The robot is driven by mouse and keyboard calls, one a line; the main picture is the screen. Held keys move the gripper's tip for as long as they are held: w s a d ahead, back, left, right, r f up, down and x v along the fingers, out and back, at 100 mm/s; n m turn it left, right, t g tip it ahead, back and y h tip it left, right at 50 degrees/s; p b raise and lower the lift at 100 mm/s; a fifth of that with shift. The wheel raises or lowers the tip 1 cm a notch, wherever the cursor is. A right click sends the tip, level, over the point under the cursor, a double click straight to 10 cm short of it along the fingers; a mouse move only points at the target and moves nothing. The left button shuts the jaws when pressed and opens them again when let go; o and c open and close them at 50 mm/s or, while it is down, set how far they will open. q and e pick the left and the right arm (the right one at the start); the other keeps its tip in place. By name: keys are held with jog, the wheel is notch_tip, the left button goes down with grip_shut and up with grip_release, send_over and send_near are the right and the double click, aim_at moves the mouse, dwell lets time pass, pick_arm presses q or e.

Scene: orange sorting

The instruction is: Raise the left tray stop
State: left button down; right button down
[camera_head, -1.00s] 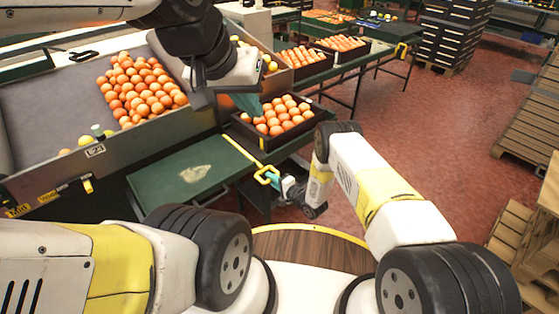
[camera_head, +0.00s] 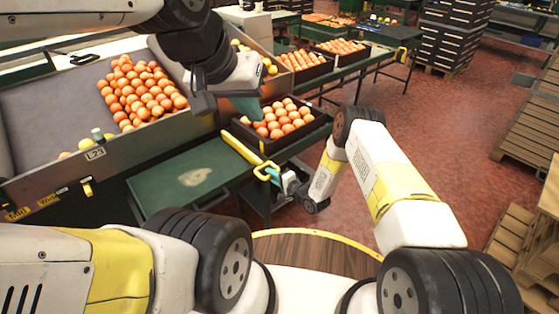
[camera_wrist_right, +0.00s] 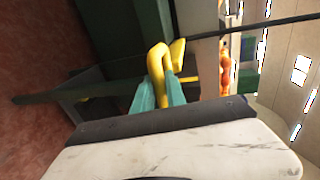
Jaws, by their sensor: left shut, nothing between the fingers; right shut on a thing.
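The tray stop (camera_head: 240,147) is a yellow bar along the left edge of the black crate (camera_head: 263,147) of oranges, with a looped yellow handle at its near end. Its broad yellow face shows. My right gripper (camera_head: 273,174) is shut on the handle, its teal fingers at the loop. The right wrist view shows the yellow handle (camera_wrist_right: 157,62) between the teal fingers of the right gripper (camera_wrist_right: 160,90). My left gripper (camera_head: 249,108) is shut and empty, over the back left of the crate; its arm hides part of the chute edge.
A sloped grey chute (camera_head: 40,110) holds many oranges (camera_head: 142,92) at left. A green table (camera_head: 165,192) lies in front of it, left of the stop. More orange crates (camera_head: 303,66) stand behind.

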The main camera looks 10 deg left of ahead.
jog(key=shift+w+r, duration=0.15)
jog(key=shift+r, duration=0.15)
jog(key=c, duration=1.4)
grip_release()
jog(key=shift+s+d, duration=0.2)
jog(key=v, duration=0.7)
jog(key=shift+s+d, duration=0.1)
jog(key=shift+s, duration=0.05)
